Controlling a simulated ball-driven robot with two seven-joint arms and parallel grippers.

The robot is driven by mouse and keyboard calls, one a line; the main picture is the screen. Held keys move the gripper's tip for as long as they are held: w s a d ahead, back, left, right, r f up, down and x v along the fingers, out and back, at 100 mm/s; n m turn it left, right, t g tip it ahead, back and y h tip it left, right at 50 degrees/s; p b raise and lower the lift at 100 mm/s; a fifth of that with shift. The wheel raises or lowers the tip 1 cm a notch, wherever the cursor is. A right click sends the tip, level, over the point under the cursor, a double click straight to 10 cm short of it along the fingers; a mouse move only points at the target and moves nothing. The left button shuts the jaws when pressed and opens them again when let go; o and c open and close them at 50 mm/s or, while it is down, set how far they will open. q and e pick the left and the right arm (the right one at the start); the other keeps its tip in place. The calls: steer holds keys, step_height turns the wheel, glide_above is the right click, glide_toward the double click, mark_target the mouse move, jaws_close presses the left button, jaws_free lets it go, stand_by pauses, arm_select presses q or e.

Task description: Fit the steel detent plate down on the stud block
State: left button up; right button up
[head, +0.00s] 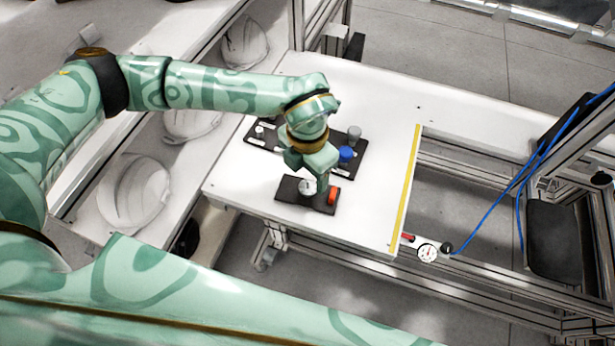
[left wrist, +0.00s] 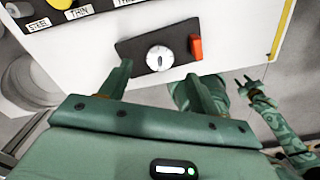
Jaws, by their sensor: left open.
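The stud block appears to be the dark rectangular base (head: 288,188) near the table's front edge; it also shows in the left wrist view (left wrist: 130,48). My right gripper (left wrist: 247,84) shows at the right of the wrist view, fingers apart and empty.
A black tray (head: 262,146) behind holds a blue-capped piece (head: 346,154), a grey cylinder (head: 354,133) and labelled spots reading STEEL and THIN. A yellow strip (head: 407,190) marks the table's right edge. White helmet shells (head: 133,192) lie left. The table's right part is clear.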

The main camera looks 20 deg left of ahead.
mark_target(308, 182)
arm_select(q)
step_height(308, 182, up, 12)
steer(key=p, duration=0.1)
stand_by(0.5)
